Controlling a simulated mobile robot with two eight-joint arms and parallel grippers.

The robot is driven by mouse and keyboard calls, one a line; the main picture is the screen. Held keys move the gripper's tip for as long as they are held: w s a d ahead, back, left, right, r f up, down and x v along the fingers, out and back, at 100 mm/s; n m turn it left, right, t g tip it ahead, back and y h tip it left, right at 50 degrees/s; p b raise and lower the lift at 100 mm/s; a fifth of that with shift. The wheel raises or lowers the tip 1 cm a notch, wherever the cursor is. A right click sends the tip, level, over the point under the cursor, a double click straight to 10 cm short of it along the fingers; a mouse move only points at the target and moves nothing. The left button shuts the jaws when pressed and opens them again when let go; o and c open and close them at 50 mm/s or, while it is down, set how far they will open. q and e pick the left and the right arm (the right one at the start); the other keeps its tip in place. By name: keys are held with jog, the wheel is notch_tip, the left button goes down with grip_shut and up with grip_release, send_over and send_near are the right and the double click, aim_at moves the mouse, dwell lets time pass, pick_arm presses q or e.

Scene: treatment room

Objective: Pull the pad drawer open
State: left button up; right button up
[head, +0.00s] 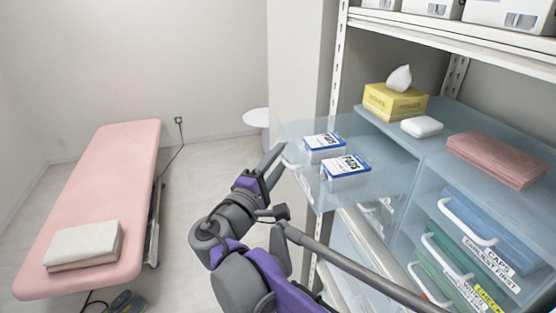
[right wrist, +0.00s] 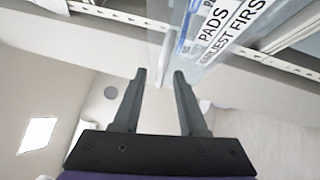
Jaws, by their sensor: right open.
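The pad drawer (head: 388,158) is a clear, bluish tray that stands well out from the shelf unit, open to the left. Two white and blue boxes of pads, a far one (head: 324,148) and a near one (head: 346,172), lie in it. Its white handle (head: 303,186) is on the left-facing front. My right gripper (head: 279,160) is open beside that front. In the right wrist view, the handle (right wrist: 166,62) lies at the open fingertips (right wrist: 160,75), near the right finger, and the front label (right wrist: 228,28) reads PADS. My left gripper is not in view.
Below are a blue drawer labelled CAPS (head: 478,243) and a green one (head: 446,262). A yellow tissue box (head: 394,102), a white pack (head: 422,127) and pink cloths (head: 497,159) lie on top.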

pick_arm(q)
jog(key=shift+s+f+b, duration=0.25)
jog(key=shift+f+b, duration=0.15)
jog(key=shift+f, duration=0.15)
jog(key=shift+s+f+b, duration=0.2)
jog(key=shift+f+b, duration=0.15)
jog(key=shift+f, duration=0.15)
pick_arm(e)
jog(key=v, duration=1.1)
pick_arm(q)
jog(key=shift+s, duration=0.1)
